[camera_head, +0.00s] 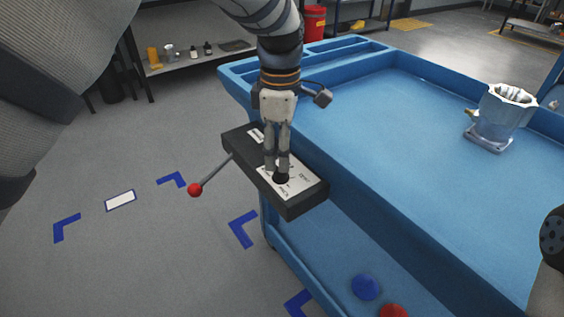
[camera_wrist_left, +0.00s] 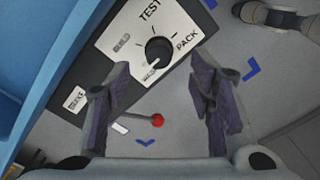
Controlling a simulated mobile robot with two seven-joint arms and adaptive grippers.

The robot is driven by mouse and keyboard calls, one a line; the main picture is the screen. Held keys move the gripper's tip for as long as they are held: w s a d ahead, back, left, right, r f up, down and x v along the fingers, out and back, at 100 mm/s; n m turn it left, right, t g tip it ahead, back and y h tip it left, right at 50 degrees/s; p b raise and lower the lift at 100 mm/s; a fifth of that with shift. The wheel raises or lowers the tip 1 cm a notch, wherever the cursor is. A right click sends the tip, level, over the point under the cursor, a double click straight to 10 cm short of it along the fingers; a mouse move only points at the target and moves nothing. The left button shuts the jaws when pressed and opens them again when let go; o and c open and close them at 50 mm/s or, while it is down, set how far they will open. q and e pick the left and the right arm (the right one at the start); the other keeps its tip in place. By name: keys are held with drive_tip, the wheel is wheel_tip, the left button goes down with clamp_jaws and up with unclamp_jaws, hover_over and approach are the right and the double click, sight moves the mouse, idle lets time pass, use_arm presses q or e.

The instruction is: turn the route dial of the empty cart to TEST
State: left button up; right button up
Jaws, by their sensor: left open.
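The route dial is a black knob (camera_wrist_left: 158,50) on a white plate marked TEST, BUILD, PACK and a fourth label too small to read surely. Its pale mark seems to face that fourth label, away from TEST. The plate sits on a dark control box (camera_head: 307,207) on the side of the blue cart (camera_head: 400,110). A metal housing (camera_head: 498,117) stands on this cart's top. My left gripper (camera_head: 277,172) points down over the dial. In the wrist view its fingers (camera_wrist_left: 160,95) are apart, with the knob beyond the gap; contact is unclear. My right gripper is out of view.
A lever with a red ball (camera_head: 195,189) sticks out from the box. A blue disc (camera_head: 366,287) and a red disc (camera_head: 393,311) show low on the cart. A shelf (camera_head: 190,62) with small items stands behind. The marked floor at left is open.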

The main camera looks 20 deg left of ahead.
use_arm(q)
wheel_tip(320, 180, down, 5)
drive_tip(key=shift+r, duration=0.1)
drive_tip(key=shift+w, duration=0.1)
clamp_jaws()
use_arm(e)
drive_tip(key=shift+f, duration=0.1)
use_arm(q)
drive_tip(key=shift+m, duration=0.3)
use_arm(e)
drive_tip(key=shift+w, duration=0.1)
use_arm(q)
drive_tip(key=m, duration=0.4)
drive_tip(key=shift+r+p, duration=0.1)
drive_tip(key=shift+p, duration=0.3)
drive_tip(key=m, duration=0.6)
drive_tip(key=shift+p, duration=0.3)
drive_tip(key=m, duration=0.6)
drive_tip(key=shift+m, duration=0.4)
drive_tip(key=m, duration=0.6)
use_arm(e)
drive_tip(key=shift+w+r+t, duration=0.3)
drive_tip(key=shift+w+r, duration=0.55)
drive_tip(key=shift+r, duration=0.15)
use_arm(q)
drive_tip(key=shift+m, duration=0.3)
